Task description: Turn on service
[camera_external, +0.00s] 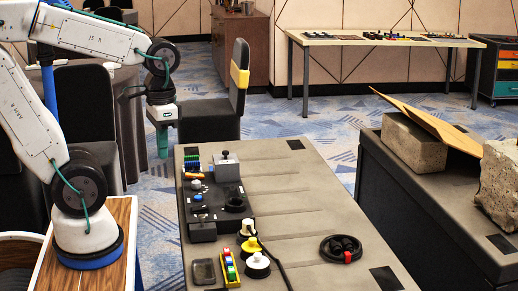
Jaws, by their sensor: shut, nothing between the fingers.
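A dark control panel (212,207) with small knobs and switches lies on the left side of the grey table (310,205). No label reading "service" can be made out at this size. A grey box with a black knob on top (227,167) stands at the panel's far end. A strip of colored buttons (192,165) sits beside that box. My gripper (165,150) hangs pointing down, above and to the left of the table's far left corner, apart from the panel. Its fingers are small here, look shut and hold nothing.
Yellow and white round knobs (253,255), a colored block strip (229,268) and a black ring-shaped object (341,248) lie on the near part of the table. A black chair (235,90) stands behind it. Concrete blocks (413,142) rest on the right-hand table. The table's middle is mostly clear.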

